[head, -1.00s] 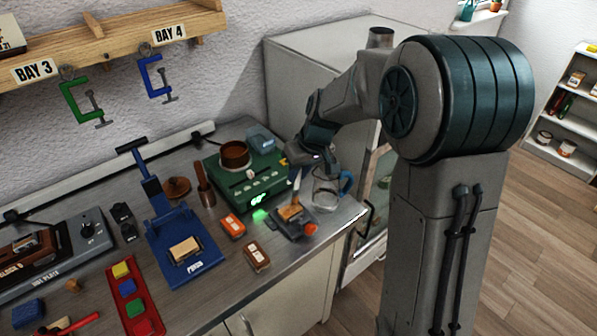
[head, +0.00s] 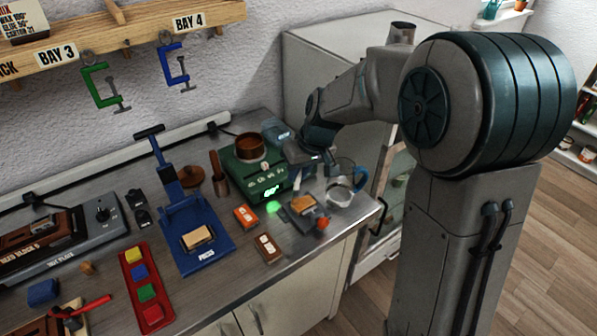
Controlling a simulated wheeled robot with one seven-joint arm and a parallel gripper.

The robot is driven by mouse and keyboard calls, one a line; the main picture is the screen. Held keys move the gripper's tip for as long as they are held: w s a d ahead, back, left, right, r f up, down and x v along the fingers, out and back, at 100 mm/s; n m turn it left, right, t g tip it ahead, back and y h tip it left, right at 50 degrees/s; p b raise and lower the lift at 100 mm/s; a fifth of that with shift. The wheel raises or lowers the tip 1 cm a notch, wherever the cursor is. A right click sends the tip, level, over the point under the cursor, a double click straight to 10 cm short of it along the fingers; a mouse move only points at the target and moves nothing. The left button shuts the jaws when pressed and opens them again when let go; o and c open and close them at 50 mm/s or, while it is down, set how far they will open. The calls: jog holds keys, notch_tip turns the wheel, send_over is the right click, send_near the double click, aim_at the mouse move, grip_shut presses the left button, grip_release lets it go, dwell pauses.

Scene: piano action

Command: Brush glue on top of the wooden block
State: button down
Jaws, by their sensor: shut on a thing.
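A small wooden block (head: 303,203) sits in a dark holder (head: 297,222) with an orange-red knob near the right end of the bench. My gripper (head: 318,163) is just behind and above this block, shut on what looks like a brush (head: 298,178). Only a thin pale strip of the brush shows, and its tip and any contact with the block cannot be made out. A brown pot (head: 250,148) stands on a green heater (head: 255,176) with a lit green display, left of my gripper. No glue can be made out on the block.
A clear jug (head: 341,184) with a blue handle stands close right of the holder. A blue press (head: 205,250) holds another wooden block (head: 198,239). Orange (head: 246,216) and brown (head: 268,248) small boxes lie between. The bench's front edge is close.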

jog(key=d, duration=0.1)
jog(key=w+d, duration=0.2)
jog(key=d, duration=0.1)
jog(key=shift+w+f, duration=0.15)
jog(key=shift+w, duration=0.1)
jog(key=shift+a, duration=0.1)
jog(key=shift+s+a+b, duration=0.3)
jog(key=shift+s+a, duration=0.4)
jog(key=shift+a, duration=0.3)
jog(key=shift+s+a+b, duration=0.25)
jog(key=shift+s+a, duration=0.4)
jog(key=shift+a, duration=0.35)
jog(key=shift+r, duration=0.2)
jog(key=shift+r+p, duration=2.35)
jog(key=shift+r, duration=1.15)
jog(key=shift+f, duration=0.1)
